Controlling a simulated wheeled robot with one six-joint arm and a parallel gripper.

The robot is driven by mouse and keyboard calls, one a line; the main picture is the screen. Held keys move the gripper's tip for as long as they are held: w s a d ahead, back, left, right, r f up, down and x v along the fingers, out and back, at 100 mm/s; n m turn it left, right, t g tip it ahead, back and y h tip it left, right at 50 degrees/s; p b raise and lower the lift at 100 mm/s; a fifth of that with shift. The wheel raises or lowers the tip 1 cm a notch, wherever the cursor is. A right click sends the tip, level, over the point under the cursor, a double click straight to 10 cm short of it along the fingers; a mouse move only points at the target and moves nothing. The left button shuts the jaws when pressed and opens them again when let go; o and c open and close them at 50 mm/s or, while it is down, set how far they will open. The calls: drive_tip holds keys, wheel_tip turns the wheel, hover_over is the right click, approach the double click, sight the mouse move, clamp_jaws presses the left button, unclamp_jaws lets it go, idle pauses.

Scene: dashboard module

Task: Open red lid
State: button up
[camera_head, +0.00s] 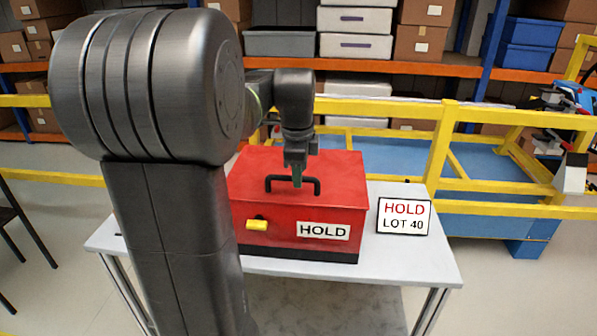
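A red box with a red lid (340,172) stands on a white table (390,270). The lid looks shut. A black bar handle (317,187) stands up from the top of the lid. A yellow latch (257,224) and a white label reading HOLD (323,230) are on the front face. My gripper (297,182) points down at the handle, its fingertips at or very near the bar. I cannot tell whether the fingers are around the bar or only in front of or behind it. My arm hides the box's left part.
A sign reading HOLD LOT 40 (404,216) stands on the table to the right of the box. Yellow rails (440,150) run behind the table. Shelves with boxes and bins fill the background. The table's front right is clear.

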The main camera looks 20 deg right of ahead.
drive_tip(key=shift+f, duration=0.1)
clamp_jaws()
